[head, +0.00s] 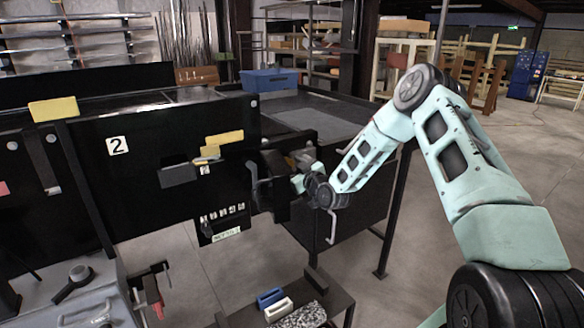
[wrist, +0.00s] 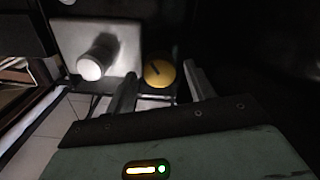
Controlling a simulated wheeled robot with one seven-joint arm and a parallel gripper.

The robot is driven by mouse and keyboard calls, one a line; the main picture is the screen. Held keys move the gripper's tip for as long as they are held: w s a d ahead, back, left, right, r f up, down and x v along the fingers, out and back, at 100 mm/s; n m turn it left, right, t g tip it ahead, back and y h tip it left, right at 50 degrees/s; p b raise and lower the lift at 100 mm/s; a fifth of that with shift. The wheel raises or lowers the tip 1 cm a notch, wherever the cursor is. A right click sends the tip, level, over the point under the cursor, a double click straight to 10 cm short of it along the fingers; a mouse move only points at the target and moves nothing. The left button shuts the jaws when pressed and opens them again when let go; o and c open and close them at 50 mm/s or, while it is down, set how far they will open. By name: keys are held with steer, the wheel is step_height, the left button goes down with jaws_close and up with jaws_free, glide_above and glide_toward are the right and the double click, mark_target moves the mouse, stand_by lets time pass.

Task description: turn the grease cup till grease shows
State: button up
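In the wrist view a round yellow cap (wrist: 159,72) with a dark line across its face shows between the ends of my fingers. Left of it a pale cylinder (wrist: 96,58) sticks out from a light grey plate (wrist: 82,38). I cannot tell for sure which of the two is the grease cup; no grease can be made out. My gripper (wrist: 160,70) is open, its two dark fingers apart on either side of the yellow cap. Whether they touch it is not clear. In the head view my gripper is at the conveyor's near right end, its fingers hidden.
A low bench (head: 325,285) with a blue (head: 270,297) and a white piece (head: 279,309) stands below my arm. A blue bin (head: 268,82) sits behind.

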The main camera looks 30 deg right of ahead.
steer(key=c, duration=0.8)
steer(key=shift+f+b, duration=0.1)
steer(key=shift+b, duration=0.3)
steer(key=m+b, duration=0.3)
steer(key=shift+f, duration=0.1)
steer(key=m+b, duration=0.3)
steer(key=shift+m, duration=0.4)
steer(key=shift+d+m+b, duration=0.1)
steer(key=shift+m+b, duration=0.4)
steer(key=shift+m, duration=0.5)
steer(key=shift+r, duration=0.2)
steer(key=o, duration=1)
